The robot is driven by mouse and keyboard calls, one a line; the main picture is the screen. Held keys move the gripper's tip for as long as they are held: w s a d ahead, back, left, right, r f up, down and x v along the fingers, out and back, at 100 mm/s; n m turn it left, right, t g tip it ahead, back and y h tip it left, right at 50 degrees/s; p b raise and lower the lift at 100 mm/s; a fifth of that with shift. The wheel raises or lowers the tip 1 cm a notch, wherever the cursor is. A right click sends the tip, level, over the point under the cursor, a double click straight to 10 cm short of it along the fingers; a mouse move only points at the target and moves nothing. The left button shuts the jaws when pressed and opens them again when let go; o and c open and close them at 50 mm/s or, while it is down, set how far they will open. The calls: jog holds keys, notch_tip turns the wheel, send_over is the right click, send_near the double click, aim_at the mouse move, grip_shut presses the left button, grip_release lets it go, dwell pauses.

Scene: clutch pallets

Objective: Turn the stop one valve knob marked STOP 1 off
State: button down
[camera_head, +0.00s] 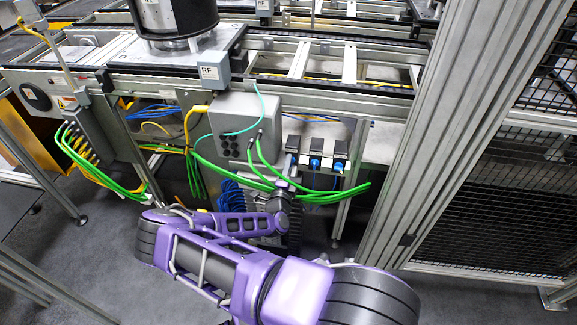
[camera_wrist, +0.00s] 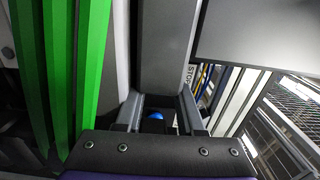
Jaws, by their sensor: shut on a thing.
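My gripper (camera_wrist: 158,108) is shut on a blue valve knob (camera_wrist: 156,117), which shows between its two grey fingers in the wrist view. A dark grey valve body rises just beyond, with a side label (camera_wrist: 191,77) reading STOP; its number is not readable. In the head view, three dark valve units with blue knobs hang in a row under the conveyor: a left one (camera_head: 293,144), a middle one (camera_head: 315,147) and a right one (camera_head: 340,149).
Green cables (camera_head: 262,182) hang close around the arm's end, and green strips (camera_wrist: 92,70) pass left of my gripper. A grey box (camera_head: 245,128) sits left of the valves. A metal post (camera_head: 440,120) and mesh fence (camera_head: 490,215) stand right.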

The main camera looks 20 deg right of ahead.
jog(key=c, duration=0.5)
grip_release()
jog(key=p+v, duration=0.1)
jog(key=v, duration=1.6)
jog(key=shift+s+a, duration=0.15)
jog(key=shift+s, duration=0.05)
